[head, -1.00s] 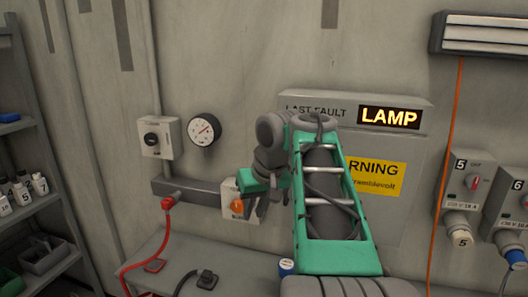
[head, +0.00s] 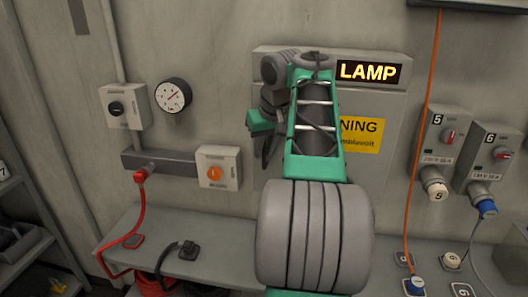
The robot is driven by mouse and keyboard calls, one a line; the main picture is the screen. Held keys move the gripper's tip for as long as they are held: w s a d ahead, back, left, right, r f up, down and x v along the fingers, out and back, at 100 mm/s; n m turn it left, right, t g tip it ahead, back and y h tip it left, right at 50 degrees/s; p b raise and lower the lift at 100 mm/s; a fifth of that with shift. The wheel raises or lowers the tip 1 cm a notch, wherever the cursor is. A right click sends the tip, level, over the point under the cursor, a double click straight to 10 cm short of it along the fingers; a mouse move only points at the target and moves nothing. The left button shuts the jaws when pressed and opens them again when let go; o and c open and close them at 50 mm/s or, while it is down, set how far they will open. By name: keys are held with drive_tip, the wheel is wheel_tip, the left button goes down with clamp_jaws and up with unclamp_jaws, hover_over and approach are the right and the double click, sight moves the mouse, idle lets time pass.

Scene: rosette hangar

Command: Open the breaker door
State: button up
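The breaker cabinet (head: 385,110) is a grey box on the wall with a yellow warning label (head: 362,134) on its front. A lit sign reading LAMP (head: 368,72) sits along its top. The front looks closed, but my green and grey arm hides its left part, and I see no handle. My gripper (head: 266,150) is at the cabinet's left side, partly hidden by my own arm. Its fingers point down, and I cannot tell whether they touch the cabinet or are apart.
Left of the cabinet are a box with an orange knob (head: 216,174), a gauge (head: 173,95) and a black-knob switch box (head: 122,107). Numbered sockets (head: 440,140) hang at the right beside an orange cable (head: 419,140). A grey bench (head: 215,268) with plugs runs below.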

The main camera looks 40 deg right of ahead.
drive_tip(key=shift+c, duration=0.6)
clamp_jaws()
idle(0.7)
